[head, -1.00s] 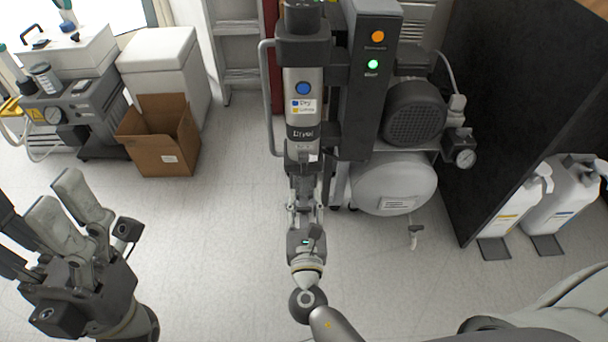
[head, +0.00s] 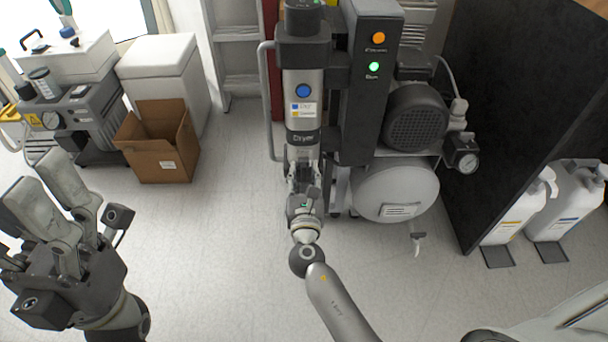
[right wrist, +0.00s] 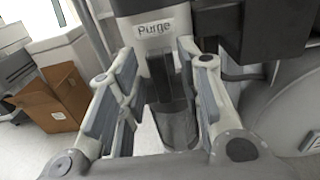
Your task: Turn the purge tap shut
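The dryer column (head: 304,92) stands upright in the head view, a grey cylinder with a blue button. In the right wrist view a "Purge" label (right wrist: 156,27) sits on its lower end. Below the label hangs a dark narrow part (right wrist: 160,75), which looks like the purge tap, with a clear grey cup (right wrist: 176,125) behind it. My right gripper (right wrist: 160,92) is open, its fingers to the left and right of the dark part, with visible gaps. It also shows under the column in the head view (head: 303,172). My left gripper (head: 45,195) is open and empty at lower left.
The compressor tank (head: 395,190) and motor (head: 415,115) stand right of the column. A rail (head: 267,100) runs down its left. An open cardboard box (head: 160,145) lies on the floor at left, white jugs (head: 565,200) at right.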

